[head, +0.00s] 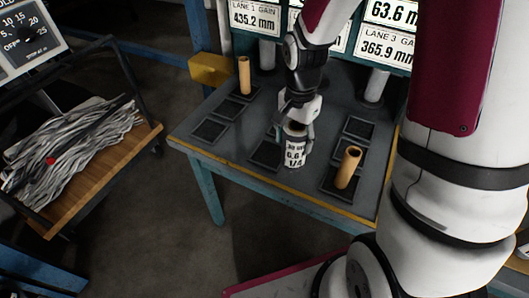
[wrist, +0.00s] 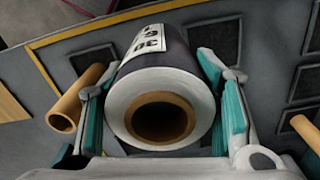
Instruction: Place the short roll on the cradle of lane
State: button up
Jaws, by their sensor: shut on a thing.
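A short dark roll with a white printed label (head: 295,152) is held upright below my gripper (head: 294,133) over the front middle of the table. In the wrist view the roll (wrist: 122,118) shows its white end and brown hollow core, with teal finger pads on both sides. My gripper is shut on it. I cannot tell whether its lower end touches the table. No cradle is clearly recognisable; dark square pads (head: 266,155) lie in the table top, one just left of the roll.
The grey table (head: 230,150) has a yellow front edge. A bare brown tube (head: 244,76) stands at back left and another (head: 348,167) at front right. Lane signs (head: 385,47) and grey posts (head: 376,86) stand behind. A cart (head: 105,165) with grey strips is at left.

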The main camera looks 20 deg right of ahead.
jog(key=s+f+m+b, duration=0.1)
jog(key=s+m+b, duration=0.1)
jog(key=s+m, duration=0.35)
jog(key=w+a+f, duration=0.1)
jog(key=w+f, duration=0.1)
jog(key=w, duration=0.5)
jog(key=w+a+f, duration=0.2)
jog(key=w+f, duration=0.1)
jog(key=w, duration=0.5)
jog(key=shift+w+a+f+m+p, duration=0.15)
jog(key=shift+f+m+p, duration=0.05)
jog(key=shift+m+p, duration=0.25)
jog(key=shift+f, duration=0.2)
jog(key=o, duration=1.3)
jog(key=shift+o, duration=0.4)
jog(key=shift+r, duration=0.1)
